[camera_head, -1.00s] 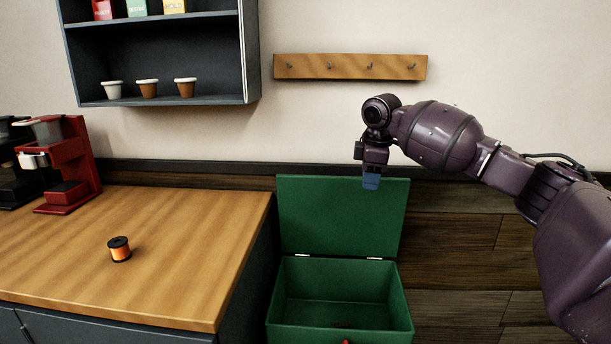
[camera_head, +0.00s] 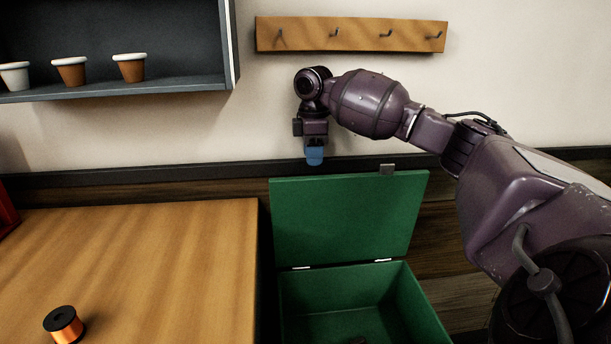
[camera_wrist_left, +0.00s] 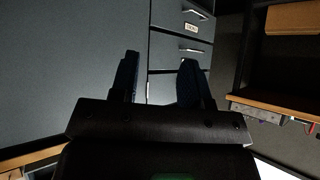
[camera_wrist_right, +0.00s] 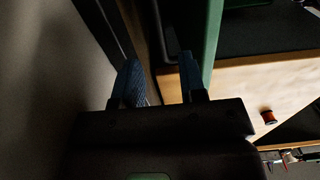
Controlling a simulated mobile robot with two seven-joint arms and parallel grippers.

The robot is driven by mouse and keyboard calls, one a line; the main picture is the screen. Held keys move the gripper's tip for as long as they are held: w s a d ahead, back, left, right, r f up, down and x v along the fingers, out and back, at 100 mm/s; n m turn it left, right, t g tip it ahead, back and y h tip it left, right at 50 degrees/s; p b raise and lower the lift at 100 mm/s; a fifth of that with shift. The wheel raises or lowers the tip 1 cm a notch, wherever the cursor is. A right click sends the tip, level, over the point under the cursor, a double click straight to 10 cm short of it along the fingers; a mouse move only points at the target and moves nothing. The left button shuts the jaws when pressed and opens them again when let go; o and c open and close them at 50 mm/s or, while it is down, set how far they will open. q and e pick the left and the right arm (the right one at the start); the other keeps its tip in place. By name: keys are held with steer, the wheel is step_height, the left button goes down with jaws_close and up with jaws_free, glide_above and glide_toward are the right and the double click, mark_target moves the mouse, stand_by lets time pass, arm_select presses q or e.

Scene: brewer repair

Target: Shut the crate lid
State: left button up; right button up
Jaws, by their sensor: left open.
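The green crate (camera_head: 425,318) stands on the floor with its lid (camera_head: 345,220) raised upright on two hinges. My right gripper (camera_head: 315,158) points down, just above the left part of that edge in the head view. In the right wrist view, its fingers (camera_wrist_right: 160,82) are apart with nothing held between them, and the green lid (camera_wrist_right: 212,40) runs close beside one finger. My left gripper (camera_wrist_left: 160,82) is open and empty, facing grey drawer fronts; it is outside the head view.
A wooden counter (camera_head: 150,265) with an orange spool (camera_head: 64,325) stands left of the crate. A wall shelf (camera_head: 180,84) with several pots and a hook rail (camera_head: 350,36) are above. The wall is close behind the lid.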

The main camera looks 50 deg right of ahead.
mark_target(313, 177)
step_height(313, 177, down, 7)
steer(key=shift+r+b, duration=0.15)
steer(key=shift+b, duration=0.5)
jaws_close()
